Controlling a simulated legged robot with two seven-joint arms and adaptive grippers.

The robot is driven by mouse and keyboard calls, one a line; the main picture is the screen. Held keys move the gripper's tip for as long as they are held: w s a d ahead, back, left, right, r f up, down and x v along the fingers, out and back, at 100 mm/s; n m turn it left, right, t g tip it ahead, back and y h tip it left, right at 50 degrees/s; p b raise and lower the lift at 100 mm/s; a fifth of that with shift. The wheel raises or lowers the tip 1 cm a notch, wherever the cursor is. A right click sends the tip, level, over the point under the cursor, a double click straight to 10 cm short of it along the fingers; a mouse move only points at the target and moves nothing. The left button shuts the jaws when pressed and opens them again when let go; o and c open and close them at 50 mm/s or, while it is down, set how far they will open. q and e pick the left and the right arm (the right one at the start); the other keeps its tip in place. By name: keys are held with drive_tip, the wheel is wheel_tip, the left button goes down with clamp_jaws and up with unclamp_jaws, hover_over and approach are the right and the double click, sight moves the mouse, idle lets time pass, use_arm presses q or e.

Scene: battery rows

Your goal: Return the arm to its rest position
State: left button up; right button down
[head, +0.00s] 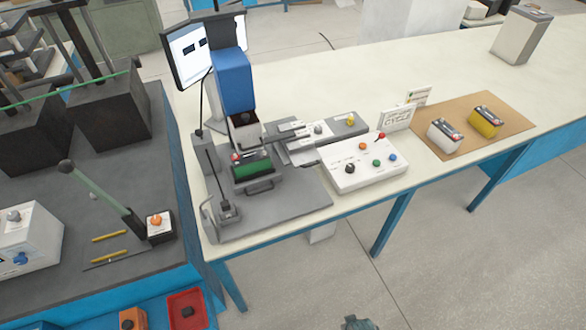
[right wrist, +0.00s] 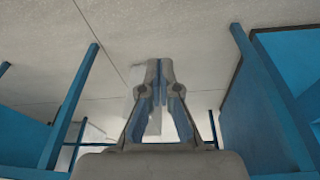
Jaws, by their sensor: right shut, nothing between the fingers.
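My right gripper (right wrist: 160,68) is shut and empty in the right wrist view, its two fingertips together over the pale floor. In the head view only a small dark piece (head: 358,323), which appears to be part of my right gripper, shows at the bottom edge. It is in front of the white table (head: 440,80), apart from everything on it. My left gripper is in neither view.
On the table stand a blue-headed press (head: 236,85), a white control box (head: 363,165) with coloured knobs, and a brown mat (head: 465,155) with two batteries (head: 486,121). Blue table legs (head: 392,215) border free floor (head: 480,260). A dark bench (head: 90,220) stands left.

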drive_tip(key=s+d+f+g, duration=0.1)
drive_tip(key=s+f, duration=0.4)
drive_tip(key=f, duration=0.4)
drive_tip(key=s+f, duration=0.4)
drive_tip(key=f, duration=0.6)
drive_tip(key=s+d+f, duration=0.2)
drive_tip(key=s+f, duration=0.5)
drive_tip(key=s, duration=0.4)
drive_tip(key=shift+s+d+g, duration=0.25)
drive_tip(key=shift+s+g, duration=0.05)
drive_tip(key=shift+s, duration=0.05)
drive_tip(key=shift+r, duration=0.1)
